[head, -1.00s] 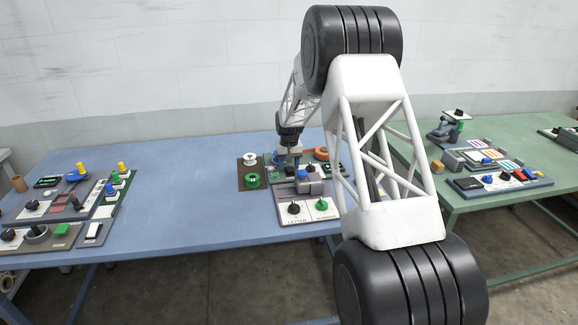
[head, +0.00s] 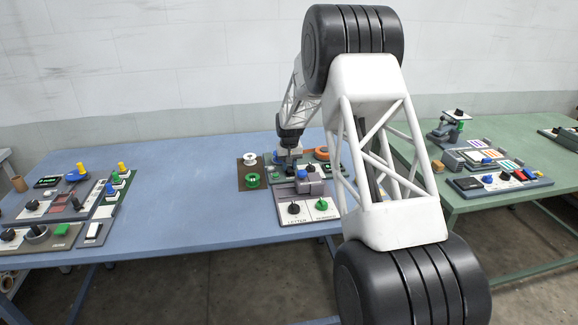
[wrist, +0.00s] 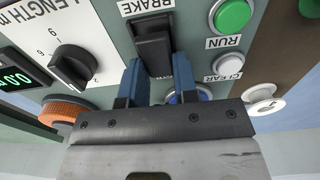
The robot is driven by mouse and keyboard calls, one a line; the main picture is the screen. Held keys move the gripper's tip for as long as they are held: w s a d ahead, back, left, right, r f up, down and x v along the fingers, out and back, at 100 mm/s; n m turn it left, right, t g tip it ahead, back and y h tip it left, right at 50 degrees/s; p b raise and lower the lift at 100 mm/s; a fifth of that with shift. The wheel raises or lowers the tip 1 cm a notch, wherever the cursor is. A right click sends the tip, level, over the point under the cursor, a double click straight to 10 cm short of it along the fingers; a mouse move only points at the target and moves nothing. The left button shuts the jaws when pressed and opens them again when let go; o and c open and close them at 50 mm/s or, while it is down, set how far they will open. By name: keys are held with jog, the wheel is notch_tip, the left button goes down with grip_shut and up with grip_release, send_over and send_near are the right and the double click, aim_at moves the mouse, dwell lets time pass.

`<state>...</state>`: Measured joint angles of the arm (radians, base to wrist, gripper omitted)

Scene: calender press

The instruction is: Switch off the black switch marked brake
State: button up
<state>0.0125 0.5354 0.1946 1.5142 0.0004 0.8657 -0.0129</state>
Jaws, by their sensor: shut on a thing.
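The black switch (wrist: 153,45) shows in the upper middle of the wrist view, with the word BRAKE printed beside it, upside down in the picture. My gripper (wrist: 156,75) has two blue fingers, one on each side of the switch, and it is shut on the switch body. Whether the rocker is tipped on or off I cannot tell. In the head view my gripper (head: 289,153) is small, down at the press panel on the blue table; the switch cannot be made out there.
In the wrist view a green RUN button (wrist: 231,15) and a white CLEAR button (wrist: 229,64) sit right of the switch. A black dial (wrist: 73,66) and a green display (wrist: 17,78) are on the left. A blue button (wrist: 188,96) is partly hidden behind my gripper.

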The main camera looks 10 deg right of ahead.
aim_at(291, 177)
jog(key=shift+s, duration=0.1)
jog(key=shift+s+r+t, duration=0.1)
jog(key=shift+s+t, duration=0.15)
jog(key=shift+t, duration=0.85)
jog(key=shift+s+t, duration=0.2)
jog(key=shift+t, duration=0.9)
jog(key=o, duration=0.9)
jog(key=shift+r, duration=0.15)
jog(key=v, duration=0.7)
jog(key=shift+s+r, duration=0.25)
